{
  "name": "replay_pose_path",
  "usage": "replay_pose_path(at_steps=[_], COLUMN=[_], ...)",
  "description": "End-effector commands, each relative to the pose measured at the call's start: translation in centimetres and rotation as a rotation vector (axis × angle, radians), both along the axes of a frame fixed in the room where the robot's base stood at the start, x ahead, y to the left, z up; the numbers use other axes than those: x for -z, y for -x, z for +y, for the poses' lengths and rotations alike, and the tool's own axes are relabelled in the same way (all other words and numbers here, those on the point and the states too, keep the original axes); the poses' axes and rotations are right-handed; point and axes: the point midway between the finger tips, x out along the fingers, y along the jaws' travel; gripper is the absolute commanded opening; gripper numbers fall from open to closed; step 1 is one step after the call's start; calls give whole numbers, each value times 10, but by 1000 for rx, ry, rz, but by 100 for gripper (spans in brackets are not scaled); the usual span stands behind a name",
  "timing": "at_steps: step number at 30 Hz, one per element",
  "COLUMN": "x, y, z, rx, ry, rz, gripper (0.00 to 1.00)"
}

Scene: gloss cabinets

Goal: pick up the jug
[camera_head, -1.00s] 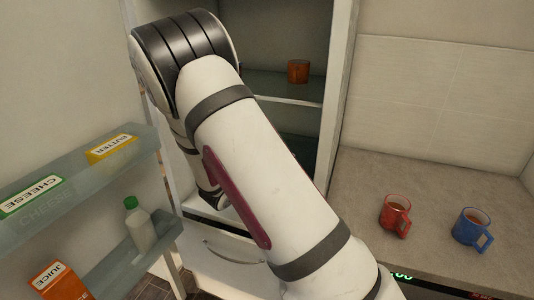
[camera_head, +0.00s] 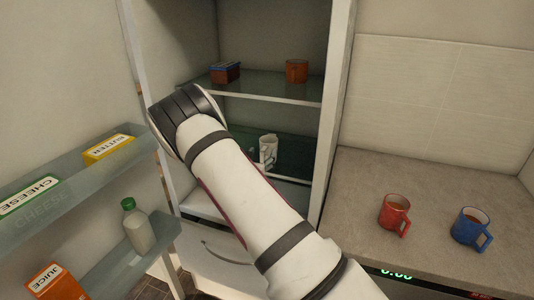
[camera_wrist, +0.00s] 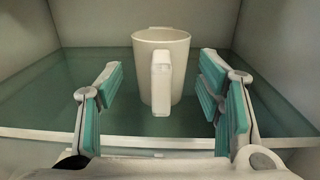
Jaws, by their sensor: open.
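The jug (camera_wrist: 177,92) is white, with its handle facing my gripper. It stands upright on a glass shelf inside the open fridge. In the head view the jug (camera_head: 268,149) shows on the middle shelf, just past my arm. My gripper (camera_wrist: 160,97) is open in the wrist view, with one teal-padded finger on each side of the jug's outline. The jug appears a little ahead of the fingertips, and nothing is held between them. In the head view my arm hides most of the gripper.
A dark box (camera_head: 225,72) and an orange-brown cup (camera_head: 297,71) stand on the shelf above. The open door at left holds cheese (camera_head: 30,196), butter (camera_head: 108,150), a bottle (camera_head: 137,226) and juice (camera_head: 56,283). A red mug (camera_head: 394,212) and blue mug (camera_head: 471,227) stand on the counter.

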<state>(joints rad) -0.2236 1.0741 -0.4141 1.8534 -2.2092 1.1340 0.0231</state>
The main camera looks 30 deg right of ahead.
Motion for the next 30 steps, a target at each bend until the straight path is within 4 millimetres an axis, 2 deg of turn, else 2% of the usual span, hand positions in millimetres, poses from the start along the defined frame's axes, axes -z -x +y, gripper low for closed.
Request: replay_pose_path(at_steps=[5,12,22,23,30], x=[-3,-6,-6,-6,-6], y=[-8,-29,-34,-34,-34], z=[-12,-37,-42,-42,-42], rx=[2,2,0,0,0], ry=[-1,-1,0,0,0], rz=[-2,-1,0,0,0], gripper=[61,61,61,56,2])
